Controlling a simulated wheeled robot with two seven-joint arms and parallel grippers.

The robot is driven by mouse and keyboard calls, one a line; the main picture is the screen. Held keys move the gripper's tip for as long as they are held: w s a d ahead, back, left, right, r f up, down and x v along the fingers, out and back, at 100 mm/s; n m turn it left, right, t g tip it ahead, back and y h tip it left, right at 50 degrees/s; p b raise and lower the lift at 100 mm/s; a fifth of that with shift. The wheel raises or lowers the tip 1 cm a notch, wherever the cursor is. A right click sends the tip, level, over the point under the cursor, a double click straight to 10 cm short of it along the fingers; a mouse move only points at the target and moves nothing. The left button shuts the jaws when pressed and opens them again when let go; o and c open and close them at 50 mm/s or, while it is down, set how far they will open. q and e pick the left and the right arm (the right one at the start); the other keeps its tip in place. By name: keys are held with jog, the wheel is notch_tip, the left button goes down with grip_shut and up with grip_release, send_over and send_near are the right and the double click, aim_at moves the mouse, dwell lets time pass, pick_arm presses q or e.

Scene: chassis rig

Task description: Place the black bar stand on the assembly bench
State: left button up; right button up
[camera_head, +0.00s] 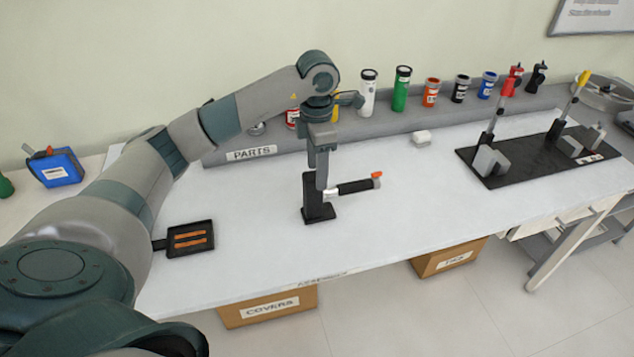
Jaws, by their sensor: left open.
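The black bar stand (309,196) stands upright on the white top of the assembly bench (400,210), near the middle. A short bar with a silver part, a black grip and a red-orange end (356,187) juts out to its right. My left gripper (322,182) points straight down at the stand's upper part, with its jaws open. Its fingers overlap the stand in the picture, so I cannot tell whether they touch it. My right gripper is out of view.
A raised shelf labelled PARTS (252,154) along the back holds several coloured cylinders. A black fixture board (520,172) lies at the right. A small black tray (190,238) with orange strips lies at the left. The front middle is clear.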

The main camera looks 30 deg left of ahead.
pick_arm(q)
jog(key=shift+r+b, duration=0.75)
jog(key=shift+r, duration=2.8)
